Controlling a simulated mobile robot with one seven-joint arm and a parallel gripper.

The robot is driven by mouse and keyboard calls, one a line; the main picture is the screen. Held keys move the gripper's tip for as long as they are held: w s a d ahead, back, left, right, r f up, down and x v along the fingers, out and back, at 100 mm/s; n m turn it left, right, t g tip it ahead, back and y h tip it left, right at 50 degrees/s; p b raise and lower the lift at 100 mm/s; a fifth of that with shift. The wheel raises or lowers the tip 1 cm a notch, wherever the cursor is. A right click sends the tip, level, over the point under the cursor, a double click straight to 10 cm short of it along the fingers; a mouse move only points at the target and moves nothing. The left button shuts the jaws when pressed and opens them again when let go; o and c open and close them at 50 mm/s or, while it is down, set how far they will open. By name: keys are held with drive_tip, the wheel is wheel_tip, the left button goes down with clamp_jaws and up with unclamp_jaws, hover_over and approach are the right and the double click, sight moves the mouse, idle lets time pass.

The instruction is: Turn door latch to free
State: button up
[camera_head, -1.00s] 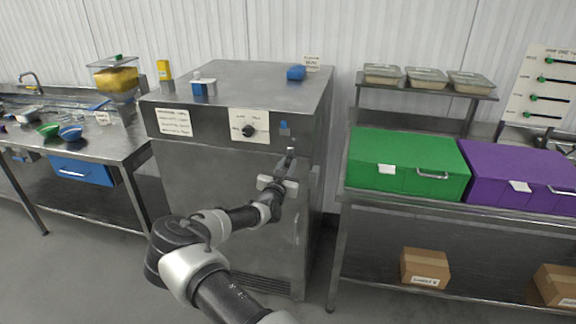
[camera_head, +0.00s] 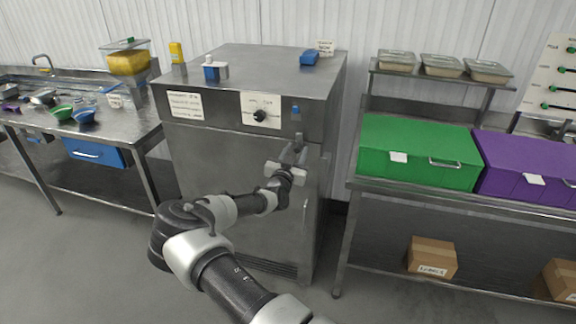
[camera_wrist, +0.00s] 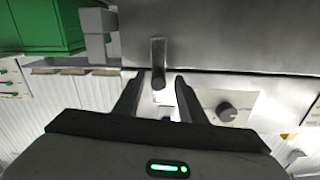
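The door latch is a grey metal lever (camera_wrist: 158,62) on the steel cabinet (camera_wrist: 225,40) in the wrist view. It sits between the two black fingertips of my gripper (camera_wrist: 158,82), with a visible gap on each side. The fingers are spread apart and not closed on it. In the head view my gripper (camera_head: 296,157) is at the upper right of the cabinet door (camera_head: 215,165), just below the control panel. There the latch is too small and too covered by my gripper to make out clearly.
A black dial (camera_head: 260,115) is on the cabinet's panel, left of my gripper. A green box (camera_head: 415,160) and a purple box (camera_head: 525,170) stand on the right-hand bench. A steel table (camera_head: 125,130) with bowls is on the left. Floor in front is clear.

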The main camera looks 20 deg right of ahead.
drive_tip(key=v, duration=1.6)
drive_tip(key=shift+a, duration=0.2)
drive_tip(key=shift+s+d+r, duration=0.1)
drive_tip(key=shift+r, duration=0.05)
drive_tip(key=s+d+r+m+g, duration=0.35)
drive_tip(key=s+m+g, duration=0.45)
drive_tip(key=m, duration=1)
drive_tip(key=s+d+r+m+g, duration=0.2)
drive_tip(key=s+d+m+g, duration=0.3)
drive_tip(key=s+m, duration=0.95)
drive_tip(key=s+a+r+m+t+y, duration=0.2)
drive_tip(key=s+a+r+m+y, duration=0.3)
drive_tip(key=a+m, duration=0.4)
drive_tip(key=s+a+r+m+t+y, duration=0.2)
drive_tip(key=s+a+r+m+y, duration=0.3)
drive_tip(key=m, duration=1.7)
drive_tip(key=s+a+r, duration=0.3)
drive_tip(key=a+r, duration=0.1)
drive_tip(key=r, duration=0.1)
drive_tip(key=shift+r+y, duration=0.3)
